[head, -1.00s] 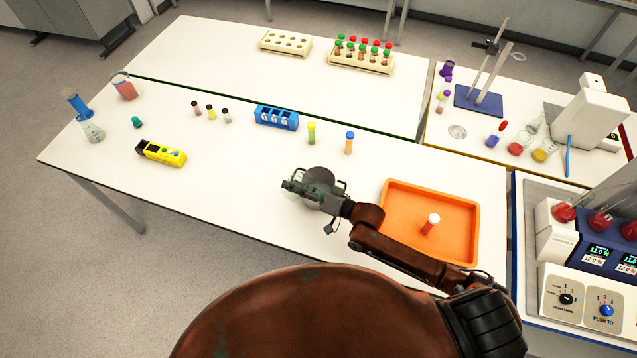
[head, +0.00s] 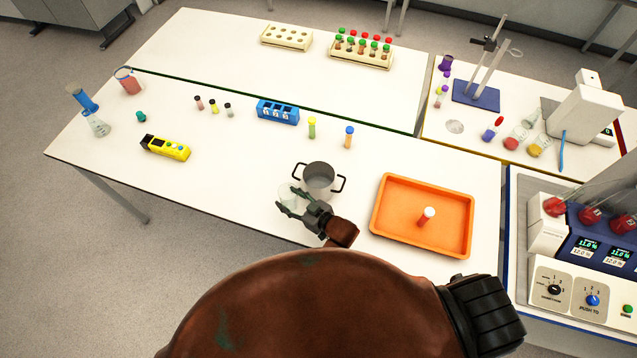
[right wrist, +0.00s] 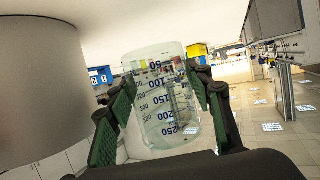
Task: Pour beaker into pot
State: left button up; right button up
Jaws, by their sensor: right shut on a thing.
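The pot (head: 319,177) is a grey metal pot with two dark side handles, standing on the white table. Its inside looks plain grey, with no contents I can make out. My right gripper (head: 298,203) is just in front and to the left of the pot. It is shut on a clear glass beaker (head: 287,194). In the right wrist view the beaker (right wrist: 165,105) sits between the green-padded fingers (right wrist: 160,115), with its scale numbers upside down; no liquid is clear in it. The pot's wall (right wrist: 42,90) is close on the left there. My left gripper is not in view.
An orange tray (head: 385,240) with a red white-capped vial (head: 426,217) lies right of the pot. A blue rack (head: 277,112) and small vials stand behind. A yellow device (head: 165,148) and glassware are at the left. The table left of the gripper is clear.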

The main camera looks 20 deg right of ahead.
jog(key=shift+s+a+r+p, duration=0.2)
jog(key=shift+a+r+p, duration=0.15)
jog(key=shift+r+p, duration=0.1)
jog(key=a+r+p, duration=0.1)
jog(key=s+a+r+p, duration=0.1)
jog(key=a, duration=0.1)
jog(key=shift+s+r, duration=0.1)
jog(key=shift+s, duration=0.05)
dwell(1.0)
